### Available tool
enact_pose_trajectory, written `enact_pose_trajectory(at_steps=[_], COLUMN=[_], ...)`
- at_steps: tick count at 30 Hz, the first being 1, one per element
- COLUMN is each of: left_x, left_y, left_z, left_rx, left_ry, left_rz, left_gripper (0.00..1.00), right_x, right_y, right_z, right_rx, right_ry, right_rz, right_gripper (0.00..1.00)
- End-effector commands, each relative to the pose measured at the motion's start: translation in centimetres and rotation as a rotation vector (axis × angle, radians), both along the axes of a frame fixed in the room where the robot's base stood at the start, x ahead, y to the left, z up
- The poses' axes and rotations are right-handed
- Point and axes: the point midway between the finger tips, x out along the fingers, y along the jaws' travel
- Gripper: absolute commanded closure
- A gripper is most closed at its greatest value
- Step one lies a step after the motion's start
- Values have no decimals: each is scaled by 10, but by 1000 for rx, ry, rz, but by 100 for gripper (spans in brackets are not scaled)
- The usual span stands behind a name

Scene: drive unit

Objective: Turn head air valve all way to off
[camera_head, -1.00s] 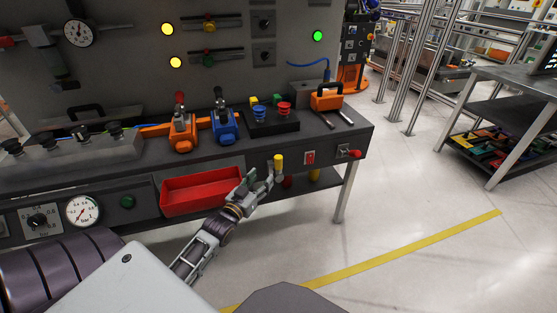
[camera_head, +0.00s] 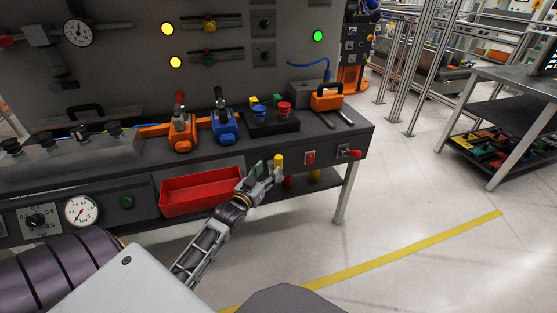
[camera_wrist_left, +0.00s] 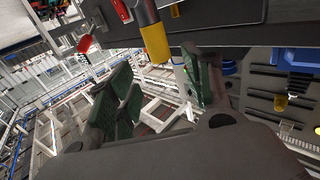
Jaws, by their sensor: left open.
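A yellow-handled lever (camera_head: 278,161) stands upright on the front panel of the bench. No label on it can be read, so I cannot tell if it is the head air valve. My left gripper (camera_head: 263,177) is open, just left of and below the yellow handle. In the left wrist view, the yellow handle (camera_wrist_left: 155,42) hangs down at the top, near the gap between the open green-padded fingers (camera_wrist_left: 158,90). I cannot tell if it touches them. A red-handled lever (camera_head: 355,153) points right at the panel's right end. My right gripper is not in view.
A red bin (camera_head: 200,192) hangs on the bench front just left of the gripper. A red switch (camera_head: 310,157) sits between the two levers. A pressure gauge (camera_head: 82,211) is at the left. Orange and blue tools stand on the bench top.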

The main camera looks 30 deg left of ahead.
Motion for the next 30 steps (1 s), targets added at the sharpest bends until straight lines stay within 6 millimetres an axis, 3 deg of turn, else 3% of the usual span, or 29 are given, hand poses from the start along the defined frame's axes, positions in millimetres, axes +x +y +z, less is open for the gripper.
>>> enact_pose_trajectory(at_steps=[17, 30], left_x=[44, 77], left_y=[3, 6], left_z=[0, 0], left_rx=[0, 1], left_ry=[-1, -1], left_rz=[0, 0], left_gripper=[50, 50], right_x=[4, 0], right_y=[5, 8], right_z=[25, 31], right_rx=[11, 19], right_ry=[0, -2], right_rz=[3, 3], right_gripper=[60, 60])
